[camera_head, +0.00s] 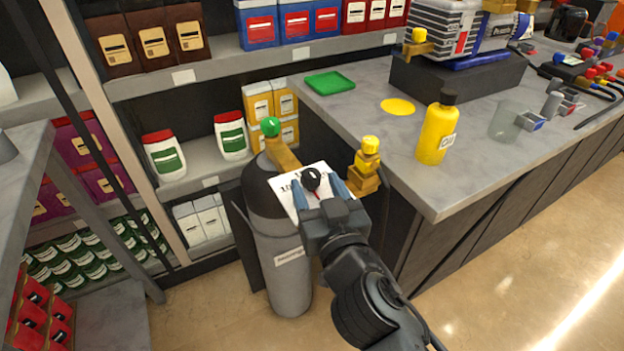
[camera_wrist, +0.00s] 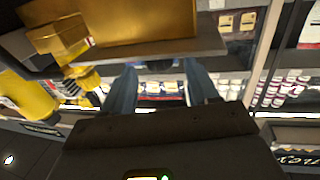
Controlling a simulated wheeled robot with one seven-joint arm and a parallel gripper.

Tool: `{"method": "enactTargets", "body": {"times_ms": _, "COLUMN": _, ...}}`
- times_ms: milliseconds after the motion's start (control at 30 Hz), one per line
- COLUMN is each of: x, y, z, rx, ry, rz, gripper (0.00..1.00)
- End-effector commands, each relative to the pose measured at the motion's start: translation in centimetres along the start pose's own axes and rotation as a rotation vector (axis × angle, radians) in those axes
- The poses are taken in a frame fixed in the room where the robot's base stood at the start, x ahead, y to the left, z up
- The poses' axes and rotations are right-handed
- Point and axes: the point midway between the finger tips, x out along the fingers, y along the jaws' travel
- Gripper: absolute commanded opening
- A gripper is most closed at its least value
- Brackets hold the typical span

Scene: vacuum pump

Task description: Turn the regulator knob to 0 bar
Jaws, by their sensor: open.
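The regulator knob (camera_head: 312,178) is small, round and black, on a white dial plate (camera_head: 288,184) of the brass regulator (camera_head: 283,155). A red mark shows just below the knob; the dial reading is too small to tell. My gripper (camera_head: 318,186) is open, its two blue fingers on either side of the knob; whether they touch it cannot be told. In the wrist view the fingers (camera_wrist: 160,82) stand apart below the plate's edge and the large brass regulator body (camera_wrist: 140,20). The knob is mostly hidden there.
The regulator sits on a grey gas cylinder (camera_head: 279,262) with a green knob (camera_head: 270,127) on top. Right of it are a brass fitting (camera_head: 366,170) and the grey counter (camera_head: 400,135) with a yellow oil bottle (camera_head: 437,130). Stocked shelves (camera_head: 200,178) stand behind.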

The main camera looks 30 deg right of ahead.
Motion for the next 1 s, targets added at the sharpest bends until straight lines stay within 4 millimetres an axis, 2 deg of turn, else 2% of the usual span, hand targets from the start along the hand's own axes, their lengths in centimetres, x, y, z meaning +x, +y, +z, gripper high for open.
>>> {"method": "enactTargets", "body": {"times_ms": 100, "x": -1.9, "y": 0.1, "z": 0.3, "rx": -0.001, "ry": -0.001, "rz": 0.000, "gripper": 0.59}}
{"method": "enactTargets", "body": {"times_ms": 233, "x": -3.3, "y": 0.0, "z": 0.2, "rx": -0.001, "ry": 0.000, "rz": 0.000, "gripper": 0.59}}
{"method": "enactTargets", "body": {"times_ms": 867, "x": -3.9, "y": 0.0, "z": 0.1, "rx": -0.002, "ry": -0.002, "rz": -0.001, "gripper": 0.59}}
{"method": "enactTargets", "body": {"times_ms": 1000, "x": -5.4, "y": 0.5, "z": 1.3, "rx": -0.018, "ry": -0.035, "rz": -0.028, "gripper": 0.59}}
